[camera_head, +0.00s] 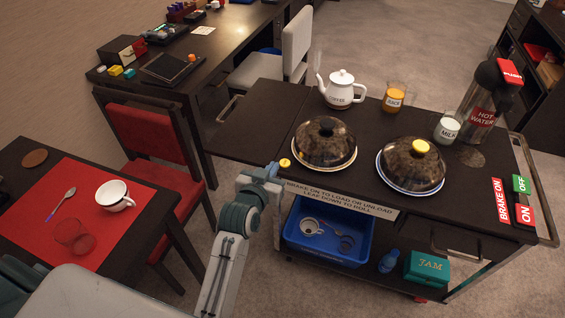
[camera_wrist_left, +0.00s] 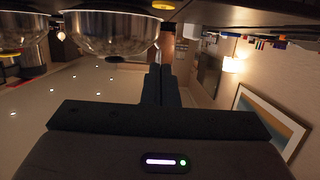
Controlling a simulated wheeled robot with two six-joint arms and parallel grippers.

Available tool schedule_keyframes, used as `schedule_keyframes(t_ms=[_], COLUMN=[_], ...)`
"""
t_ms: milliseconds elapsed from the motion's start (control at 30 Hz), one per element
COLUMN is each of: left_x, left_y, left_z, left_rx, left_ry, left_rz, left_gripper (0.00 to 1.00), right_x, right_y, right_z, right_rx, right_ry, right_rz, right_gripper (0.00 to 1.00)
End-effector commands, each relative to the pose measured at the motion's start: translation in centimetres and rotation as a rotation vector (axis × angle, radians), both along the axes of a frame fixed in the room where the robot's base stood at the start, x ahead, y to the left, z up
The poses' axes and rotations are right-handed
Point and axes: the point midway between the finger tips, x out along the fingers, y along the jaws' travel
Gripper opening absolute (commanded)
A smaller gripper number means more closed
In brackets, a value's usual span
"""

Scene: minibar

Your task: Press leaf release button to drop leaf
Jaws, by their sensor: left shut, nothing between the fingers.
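The serving cart (camera_head: 365,190) has a side leaf (camera_head: 255,118) raised level with its top on the left. A small round yellow button (camera_head: 285,162) sits at the cart's near left corner, by the leaf's joint; a yellow disc (camera_wrist_left: 163,5) shows at the top edge of the left wrist view. My left gripper (camera_head: 272,170) is just beside and below the button, shut and empty. Its closed fingers (camera_wrist_left: 160,83) point toward the cart edge in the wrist view. Contact with the button cannot be told. My right gripper is not in view.
Two domed plates (camera_head: 325,145) (camera_head: 412,168), a teapot (camera_head: 341,88), juice (camera_head: 395,97), milk (camera_head: 447,128) and a hot water flask (camera_head: 482,110) stand on the cart. A blue bin (camera_head: 325,252) is below. A red chair (camera_head: 150,150) and table (camera_head: 30,180) are left.

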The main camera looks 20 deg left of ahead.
Motion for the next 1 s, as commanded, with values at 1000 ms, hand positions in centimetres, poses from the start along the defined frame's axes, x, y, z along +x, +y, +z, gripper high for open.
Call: schedule_keyframes(t_ms=[1000], left_x=[8.1], left_y=[-0.3], left_z=[-6.0], left_rx=[0.001], left_ry=[0.0], left_rz=[0.0], left_gripper=[0.0], right_x=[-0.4], right_y=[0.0], right_z=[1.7], right_rx=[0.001], right_ry=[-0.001], right_rz=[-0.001], right_gripper=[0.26])
